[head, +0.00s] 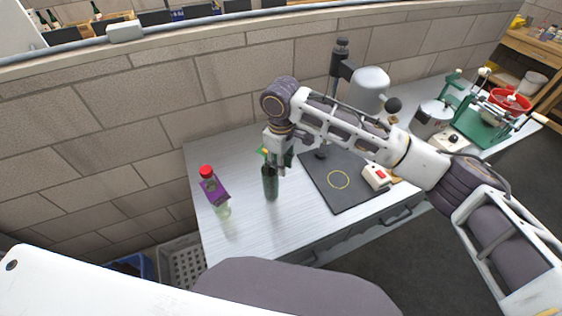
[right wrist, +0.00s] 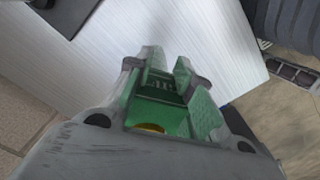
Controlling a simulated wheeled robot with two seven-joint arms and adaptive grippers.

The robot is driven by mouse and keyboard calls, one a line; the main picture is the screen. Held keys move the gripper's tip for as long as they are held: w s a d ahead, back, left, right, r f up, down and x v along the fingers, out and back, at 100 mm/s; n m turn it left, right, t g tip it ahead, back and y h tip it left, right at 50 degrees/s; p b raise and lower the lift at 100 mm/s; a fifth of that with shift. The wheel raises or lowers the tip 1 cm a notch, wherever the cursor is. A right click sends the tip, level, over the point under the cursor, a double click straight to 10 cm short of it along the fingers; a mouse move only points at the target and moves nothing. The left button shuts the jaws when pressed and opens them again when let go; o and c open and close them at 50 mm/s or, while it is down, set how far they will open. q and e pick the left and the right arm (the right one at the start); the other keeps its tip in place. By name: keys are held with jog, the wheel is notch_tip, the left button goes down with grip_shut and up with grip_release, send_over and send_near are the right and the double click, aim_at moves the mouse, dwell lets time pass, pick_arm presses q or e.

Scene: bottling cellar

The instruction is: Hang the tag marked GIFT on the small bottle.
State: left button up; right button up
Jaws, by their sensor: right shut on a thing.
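My right gripper (head: 279,166) is shut on a green tag (head: 289,157). In the right wrist view the green tag (right wrist: 160,90) sits between the fingers (right wrist: 165,68), with pale lettering partly covered and too unclear to read. A dark green bottle (head: 270,186) stands upright on the table directly below the gripper in the head view; its top is hidden by the gripper. Whether the tag touches this bottle I cannot tell. To its left stands a pale clear bottle (head: 223,211) with a red top (head: 206,171) and a purple tag (head: 214,190) on it. My left gripper is not in view.
A dark mat (head: 345,198) with a yellow ring lies right of the bottles, with a stand (head: 341,60) behind it. A red-and-white box (head: 376,176) is at the mat's right edge. A green-based device (head: 480,120) stands farther right. The table's front left is clear.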

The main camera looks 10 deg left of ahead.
jog(key=shift+f+p, duration=0.55)
jog(key=shift+f, duration=0.65)
dwell(1.0)
jog(key=o, duration=0.9)
jog(key=shift+c, duration=0.2)
jog(key=shift+r+p, duration=1.15)
jog(key=shift+r, duration=0.2)
jog(key=shift+r, duration=2.65)
dwell(0.4)
